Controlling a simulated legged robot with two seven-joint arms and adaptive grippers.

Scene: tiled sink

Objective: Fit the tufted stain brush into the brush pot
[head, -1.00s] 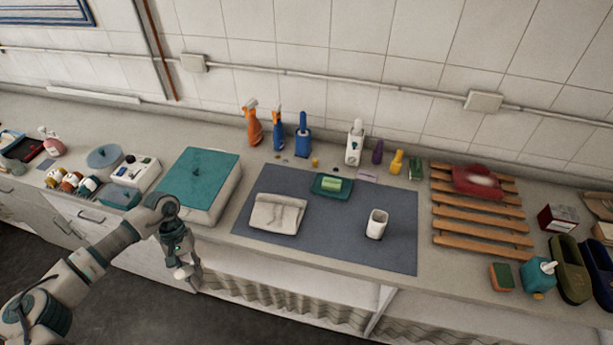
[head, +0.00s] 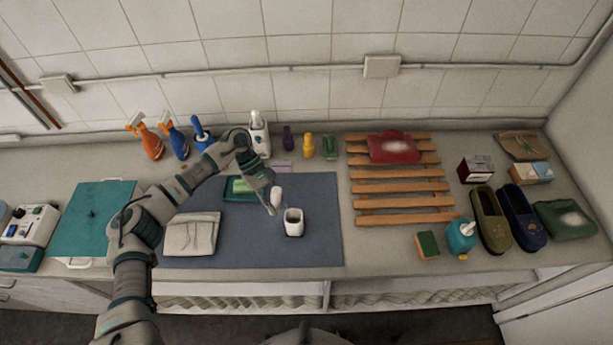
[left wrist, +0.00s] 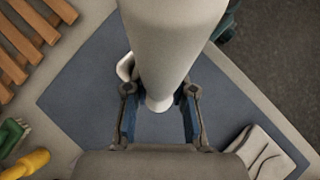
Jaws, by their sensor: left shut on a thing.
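The brush pot (head: 293,226) is a small white open-topped cup, upright on the grey-blue mat (head: 318,245). My left gripper (head: 271,207) is just left of the pot, above the mat. It is shut on the tufted stain brush (head: 277,194), whose pale end shows beside the fingers, close to the pot's rim. In the left wrist view the brush (left wrist: 168,45) is a large pale cylinder between the blue-padded fingers of the left gripper (left wrist: 160,112). It hides most of the pot (left wrist: 123,67). The tufts cannot be made out. My right gripper is out of view.
A folded cloth (head: 192,236) and a green tray (head: 238,190) lie on the mat. Bottles, including an orange one (head: 150,145) and a yellow one (head: 308,147), line the back. A slatted wooden rack (head: 395,203) is to the right. The mat's front right is clear.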

